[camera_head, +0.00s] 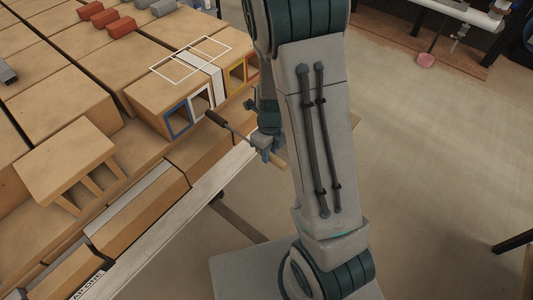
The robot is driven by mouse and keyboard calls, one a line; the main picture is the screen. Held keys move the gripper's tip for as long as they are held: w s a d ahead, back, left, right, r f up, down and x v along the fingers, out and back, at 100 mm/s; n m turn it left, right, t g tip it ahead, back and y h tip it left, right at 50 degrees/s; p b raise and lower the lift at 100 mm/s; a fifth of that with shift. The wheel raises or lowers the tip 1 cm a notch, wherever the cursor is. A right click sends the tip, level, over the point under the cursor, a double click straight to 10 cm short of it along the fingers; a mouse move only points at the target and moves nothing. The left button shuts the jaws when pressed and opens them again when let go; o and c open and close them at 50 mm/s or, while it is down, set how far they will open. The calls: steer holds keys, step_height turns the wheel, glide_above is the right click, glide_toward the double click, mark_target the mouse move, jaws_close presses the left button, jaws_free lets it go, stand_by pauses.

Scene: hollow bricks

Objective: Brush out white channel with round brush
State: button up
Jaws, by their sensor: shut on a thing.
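A hollow brick block (160,92) has channel openings framed in blue (179,119), white (191,103), yellow (237,76) and red. My gripper (262,146) is at the block's front side, shut on the handle of a round brush. The brush's dark round head (215,118) points left and up toward the block. The head shows just below and right of the white channel opening and looks outside it; I cannot tell the exact gap. The pale handle end (280,162) sticks out behind my gripper. The channel's inside is mostly dark.
A white outline (190,60) and a pale strip (205,64) mark the block's top. Several red (122,27) and grey pieces lie farther back. Another slotted block (66,160) stands at left. The table's front edge (190,216) runs below; open floor lies right.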

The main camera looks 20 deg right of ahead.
steer(key=shift+o, duration=0.6)
steer(key=shift+d+r+p, duration=0.1)
steer(key=shift+r+p, duration=0.5)
steer(key=shift+p, duration=0.2)
steer(key=shift+w, duration=0.15)
steer(key=shift+w+a+p, duration=0.45)
steer(key=shift+w+a, duration=0.25)
steer(key=shift+w, duration=0.2)
steer(key=shift+w+a+p, duration=0.45)
steer(key=shift+w+a, duration=0.2)
steer(key=shift+w, duration=0.3)
steer(key=shift+w+a+p, duration=0.45)
steer(key=shift+w+a, duration=0.25)
steer(key=shift+w, duration=0.2)
steer(key=w+a+p, duration=0.2)
steer(key=w+a, duration=0.3)
steer(key=w, duration=0.2)
steer(key=shift+f, duration=0.1)
